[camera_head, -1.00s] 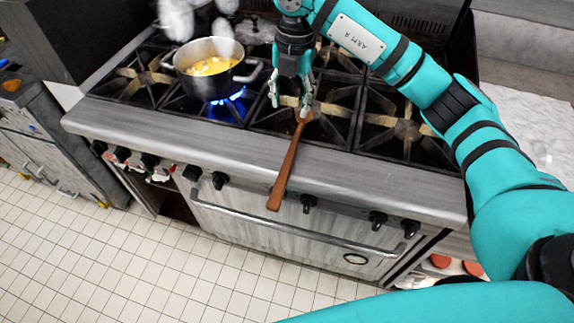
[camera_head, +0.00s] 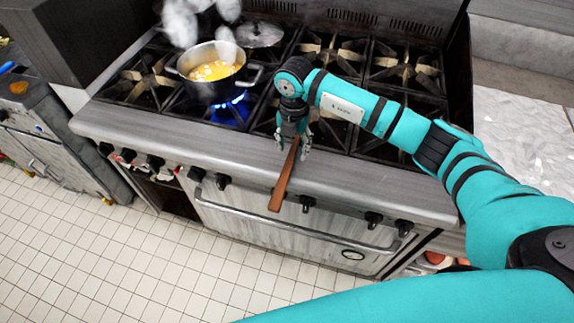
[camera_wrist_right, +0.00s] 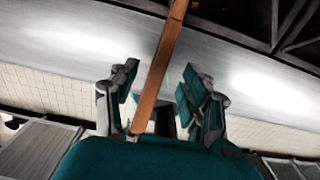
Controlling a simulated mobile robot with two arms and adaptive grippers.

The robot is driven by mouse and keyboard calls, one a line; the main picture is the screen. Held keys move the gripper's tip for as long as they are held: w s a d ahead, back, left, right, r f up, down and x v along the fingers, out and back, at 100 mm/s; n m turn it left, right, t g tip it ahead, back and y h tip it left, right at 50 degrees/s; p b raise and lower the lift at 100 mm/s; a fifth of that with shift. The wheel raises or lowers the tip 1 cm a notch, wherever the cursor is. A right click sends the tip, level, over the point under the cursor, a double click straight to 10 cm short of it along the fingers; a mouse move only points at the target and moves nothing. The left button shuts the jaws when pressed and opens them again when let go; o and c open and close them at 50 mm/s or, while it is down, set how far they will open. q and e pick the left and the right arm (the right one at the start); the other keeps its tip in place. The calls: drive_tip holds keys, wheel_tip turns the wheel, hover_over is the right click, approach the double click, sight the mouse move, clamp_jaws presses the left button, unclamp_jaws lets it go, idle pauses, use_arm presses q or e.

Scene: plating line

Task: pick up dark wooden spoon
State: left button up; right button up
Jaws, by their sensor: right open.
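The dark wooden spoon (camera_head: 283,182) lies across the front edge of the stove, its handle sticking out over the oven front. My right gripper (camera_head: 292,148) is open above the spoon, hiding its far part in the head view. In the right wrist view the spoon's handle (camera_wrist_right: 160,75) runs between the two open fingers of the right gripper (camera_wrist_right: 165,100). I cannot tell whether the fingers touch it. My left gripper is not in view.
A steaming pot (camera_head: 212,72) with yellow food stands on a lit blue burner to the left of the gripper. A grey lid (camera_head: 260,34) lies behind it. Knobs and an oven handle (camera_head: 290,234) line the stove front. Burner grates to the right are empty.

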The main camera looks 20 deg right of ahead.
sight(292, 152)
drive_tip(key=shift+w+f+p, duration=0.1)
drive_tip(key=shift+f+p, duration=0.25)
drive_tip(key=shift+f, duration=1.25)
drive_tip(key=shift+c, duration=0.2)
clamp_jaws()
